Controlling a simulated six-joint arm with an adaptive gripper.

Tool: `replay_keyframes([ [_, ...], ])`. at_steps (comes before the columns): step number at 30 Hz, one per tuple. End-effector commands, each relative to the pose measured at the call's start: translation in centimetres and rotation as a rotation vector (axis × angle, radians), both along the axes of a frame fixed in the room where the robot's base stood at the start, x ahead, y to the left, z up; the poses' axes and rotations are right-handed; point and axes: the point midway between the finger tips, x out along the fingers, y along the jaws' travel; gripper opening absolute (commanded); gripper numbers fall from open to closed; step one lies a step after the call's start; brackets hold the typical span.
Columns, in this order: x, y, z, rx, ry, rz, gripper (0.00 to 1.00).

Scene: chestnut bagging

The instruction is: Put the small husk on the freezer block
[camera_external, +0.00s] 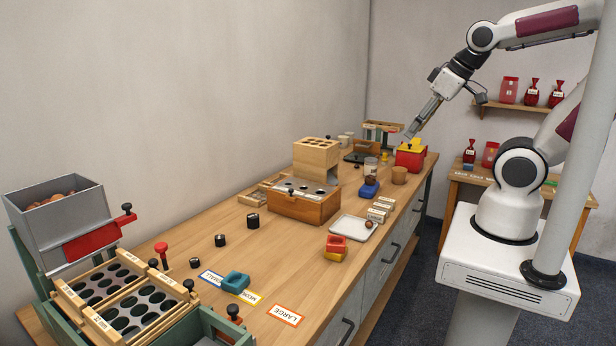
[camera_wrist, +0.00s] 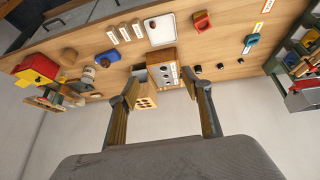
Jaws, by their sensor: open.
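My gripper (camera_external: 412,130) is open and empty, raised above the far end of the bench by the red box; its fingers (camera_wrist: 163,92) are spread in the wrist view. A blue block (camera_external: 370,189), possibly the freezer block, sits on the bench in front of a clear jar; it also shows in the wrist view (camera_wrist: 107,58). A small brown round thing (camera_external: 369,224) lies on the white tray (camera_external: 347,231), also seen in the wrist view (camera_wrist: 154,23). I cannot tell whether it is the small husk or a chestnut.
A red box with a yellow top (camera_external: 410,157) and a wooden cup (camera_external: 399,175) stand near the blue block. A wooden box with a holed block (camera_external: 305,201) is mid-bench. A red holder (camera_external: 336,243), a teal holder (camera_external: 236,281) and a sorting rack (camera_external: 120,302) are nearer.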

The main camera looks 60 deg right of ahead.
Motion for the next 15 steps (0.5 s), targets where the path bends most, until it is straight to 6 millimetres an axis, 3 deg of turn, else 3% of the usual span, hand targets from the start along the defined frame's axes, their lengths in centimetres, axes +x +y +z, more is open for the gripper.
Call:
replay_keyframes([
  [6, -3.1, 2.5, 0.4, 0.050, 0.028, 0.043, 0.49],
  [15, -3.8, 3.0, 0.4, 0.062, 0.039, 0.052, 0.49],
])
